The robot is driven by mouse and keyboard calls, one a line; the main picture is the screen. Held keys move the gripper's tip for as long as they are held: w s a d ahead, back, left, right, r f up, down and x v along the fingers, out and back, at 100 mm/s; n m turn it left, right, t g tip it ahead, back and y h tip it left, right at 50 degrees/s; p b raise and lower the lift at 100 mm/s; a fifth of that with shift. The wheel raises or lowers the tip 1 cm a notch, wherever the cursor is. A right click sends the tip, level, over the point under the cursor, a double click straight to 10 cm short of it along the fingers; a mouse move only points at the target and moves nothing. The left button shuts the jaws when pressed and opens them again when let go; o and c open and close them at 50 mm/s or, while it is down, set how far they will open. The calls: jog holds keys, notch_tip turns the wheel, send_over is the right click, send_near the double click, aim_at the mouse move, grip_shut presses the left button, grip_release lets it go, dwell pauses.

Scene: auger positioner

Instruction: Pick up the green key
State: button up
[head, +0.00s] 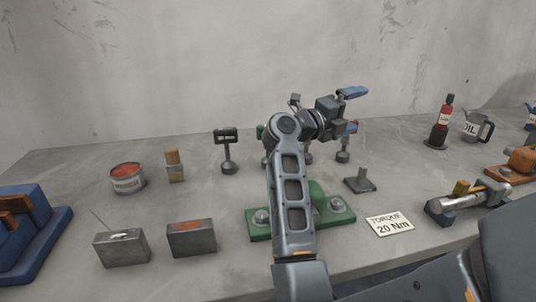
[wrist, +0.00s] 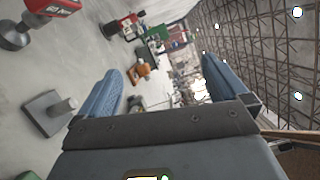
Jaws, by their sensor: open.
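My gripper (head: 354,108) is open and empty, raised above the back of the bench and pointing right in the head view. Its two blue fingers stand wide apart in the wrist view (wrist: 160,72). A small green piece (head: 260,132) shows just left of my arm, above a dark stand; it may be the green key, but my arm hides most of it. A red piece on a dark stand (head: 343,155) is just below my gripper; in the wrist view a red block with white lettering (wrist: 52,6) is at the top left. No green key is clear between the fingers.
A green fixture (head: 260,232) sits behind my arm. An empty black stand (head: 227,150) is left of it. A dark block with a post (head: 361,182), a torque card (head: 390,224), a can (head: 127,178) and grey blocks (head: 122,248) stand around.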

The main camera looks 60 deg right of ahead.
jog(key=w+d+f+m+t+y+b, duration=0.2)
jog(key=w+d+f+t+y, duration=0.1)
jog(key=w+f+t+y, duration=0.6)
jog(key=w+a+r+n+t+y+b, duration=0.1)
jog(key=w+a+r+t+y, duration=0.1)
jog(key=w, duration=0.4)
jog(key=w+a+r+t+y, duration=0.1)
jog(key=w+r+t, duration=0.15)
jog(key=w, duration=0.45)
jog(key=shift+g, duration=0.25)
jog(key=shift+p+x, duration=0.45)
jog(key=shift+x, duration=3)
jog(key=shift+w+a, duration=0.15)
jog(key=shift+c, duration=0.3)
jog(key=c, duration=1)
jog(key=shift+r, duration=0.1)
